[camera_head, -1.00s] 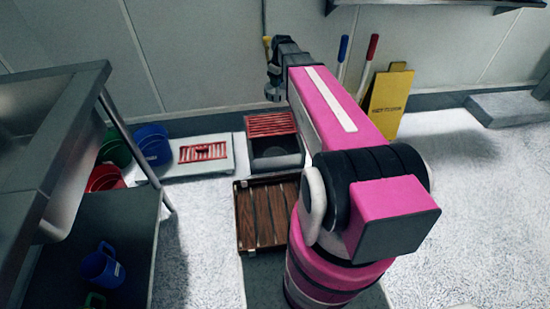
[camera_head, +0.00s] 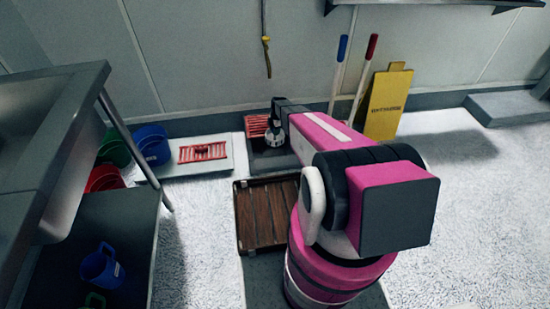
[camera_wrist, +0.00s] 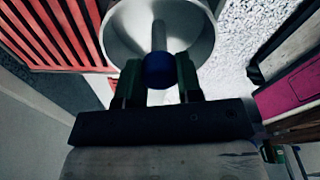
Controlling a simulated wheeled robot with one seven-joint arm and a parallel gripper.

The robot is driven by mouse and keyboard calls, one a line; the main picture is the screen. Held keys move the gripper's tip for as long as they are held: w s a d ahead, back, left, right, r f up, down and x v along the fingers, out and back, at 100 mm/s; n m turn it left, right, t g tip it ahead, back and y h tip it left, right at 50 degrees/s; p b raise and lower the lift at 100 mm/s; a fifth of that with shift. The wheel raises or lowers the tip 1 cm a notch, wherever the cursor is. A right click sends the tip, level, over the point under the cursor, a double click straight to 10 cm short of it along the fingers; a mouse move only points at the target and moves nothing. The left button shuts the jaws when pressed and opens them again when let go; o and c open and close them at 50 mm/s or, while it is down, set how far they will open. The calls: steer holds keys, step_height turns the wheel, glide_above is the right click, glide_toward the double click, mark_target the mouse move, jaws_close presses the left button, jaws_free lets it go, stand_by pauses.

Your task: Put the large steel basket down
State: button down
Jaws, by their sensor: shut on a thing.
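The large steel basket (camera_wrist: 203,28) is a round pale metal bowl with a central post topped by a blue knob (camera_wrist: 159,70). My gripper (camera_wrist: 158,78) is shut on the post at the knob, one finger on each side. In the head view my gripper (camera_head: 275,130) is low over the grey square bin (camera_head: 270,162), beside the red slatted grate (camera_head: 256,123). The basket shows there only as a small pale patch, mostly hidden by my arm. I cannot tell whether it touches the bin.
A brown slatted mat (camera_head: 262,215) lies in front of the bin. A white tray (camera_head: 170,166) with a red grid (camera_head: 203,152) is to its left. A yellow floor sign (camera_head: 388,103) stands by the wall. Open floor lies to the right.

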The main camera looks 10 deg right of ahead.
steer(key=shift+n, duration=0.6)
step_height(320, 180, down, 4)
steer(key=shift+s+f, duration=0.1)
steer(key=shift+f, duration=0.05)
step_height(320, 180, down, 10)
steer(key=shift+f, duration=0.1)
steer(key=c, duration=0.8)
jaws_free()
